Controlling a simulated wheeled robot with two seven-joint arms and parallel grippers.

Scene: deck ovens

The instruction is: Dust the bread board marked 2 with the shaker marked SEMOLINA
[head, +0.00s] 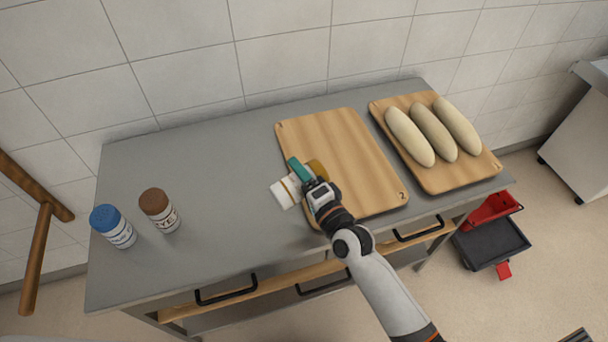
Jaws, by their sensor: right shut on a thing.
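A bare wooden bread board (350,150) lies in the middle of the grey table, with a mark that looks like a 2 at its near right corner. My right gripper (303,178) is shut on a white shaker (284,193) with a yellow-brown cap, at the board's left edge. The shaker is tipped onto its side, its cap towards the board and its base to the left. Its label is not readable, and the fingers hide its middle. No dusting shows on the board. My left gripper is out of view.
A second board (447,181) with three pale loaves (433,131) lies to the right; its mark is too small to read. A blue-capped shaker (113,227) and a brown-capped shaker (160,211), its label partly reading RYE, stand upright at left. The table between is clear.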

